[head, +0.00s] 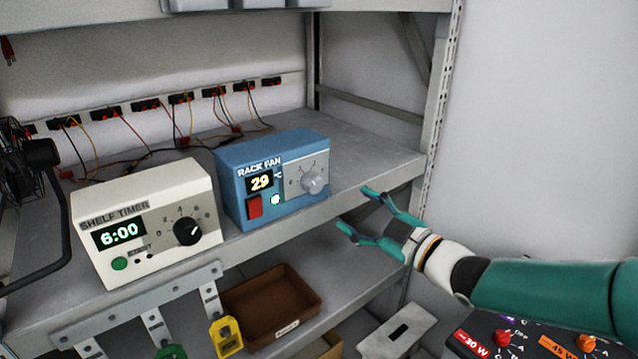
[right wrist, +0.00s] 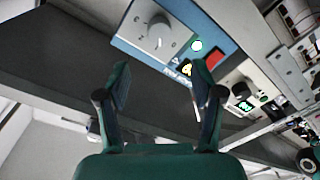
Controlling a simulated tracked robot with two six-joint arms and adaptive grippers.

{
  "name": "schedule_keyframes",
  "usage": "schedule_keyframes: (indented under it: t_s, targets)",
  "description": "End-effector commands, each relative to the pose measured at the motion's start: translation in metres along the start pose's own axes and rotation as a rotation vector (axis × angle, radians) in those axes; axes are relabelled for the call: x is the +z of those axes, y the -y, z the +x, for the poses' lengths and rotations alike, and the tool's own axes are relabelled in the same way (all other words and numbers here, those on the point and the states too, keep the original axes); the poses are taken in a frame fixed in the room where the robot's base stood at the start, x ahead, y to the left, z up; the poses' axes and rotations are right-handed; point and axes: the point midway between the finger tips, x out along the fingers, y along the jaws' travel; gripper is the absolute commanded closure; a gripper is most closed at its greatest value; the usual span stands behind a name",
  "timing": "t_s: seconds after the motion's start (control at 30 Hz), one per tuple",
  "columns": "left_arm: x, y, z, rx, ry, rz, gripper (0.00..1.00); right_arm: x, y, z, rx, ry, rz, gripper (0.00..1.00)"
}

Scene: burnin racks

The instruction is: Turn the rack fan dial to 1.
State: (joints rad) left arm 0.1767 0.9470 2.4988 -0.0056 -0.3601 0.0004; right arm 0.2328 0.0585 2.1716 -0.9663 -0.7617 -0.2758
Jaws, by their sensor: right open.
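The blue rack fan box (head: 236,167) stands on the shelf in the head view, its display reading 29. Its grey dial (head: 314,179) is on the right of the front panel. In the right wrist view, where the box looks upside down, the dial (right wrist: 158,32) shows beyond the fingers. My right gripper (head: 357,211) is open and empty, in front of the shelf edge, to the lower right of the dial and apart from it. It also shows in the right wrist view (right wrist: 161,88). The dial's exact setting is too small to read. My left gripper is not in view.
A cream shelf timer (head: 145,195) reading 6:00 stands left of the box. A brown tray (head: 270,318) sits on the lower shelf. A rack post (head: 436,110) rises at the right. Cables run along the back. The shelf right of the box is clear.

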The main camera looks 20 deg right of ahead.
Motion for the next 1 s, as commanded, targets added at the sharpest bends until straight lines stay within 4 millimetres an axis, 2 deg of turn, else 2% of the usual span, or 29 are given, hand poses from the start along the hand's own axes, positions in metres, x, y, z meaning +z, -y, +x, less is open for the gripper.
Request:
schedule_keyframes:
  t_s: [0.1, 0.3, 0.5, 0.7, 0.97, 1.0]
  targets:
    - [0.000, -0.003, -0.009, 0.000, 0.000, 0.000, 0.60, -0.002, 0.000, 0.028, -0.005, -0.001, 0.002, 0.33]
    - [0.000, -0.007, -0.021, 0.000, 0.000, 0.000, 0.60, -0.003, -0.001, 0.070, -0.003, -0.001, 0.001, 0.33]
    - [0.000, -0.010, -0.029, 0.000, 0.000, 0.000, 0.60, -0.002, -0.001, 0.100, -0.002, 0.000, 0.000, 0.33]
    - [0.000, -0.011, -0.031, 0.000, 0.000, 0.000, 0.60, -0.001, 0.000, 0.112, 0.000, 0.001, 0.000, 0.33]
    - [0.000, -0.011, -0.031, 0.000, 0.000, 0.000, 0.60, 0.000, 0.000, 0.112, 0.000, 0.000, -0.001, 0.33]
    - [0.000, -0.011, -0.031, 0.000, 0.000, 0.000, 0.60, 0.000, 0.000, 0.112, 0.000, 0.000, -0.001, 0.37]
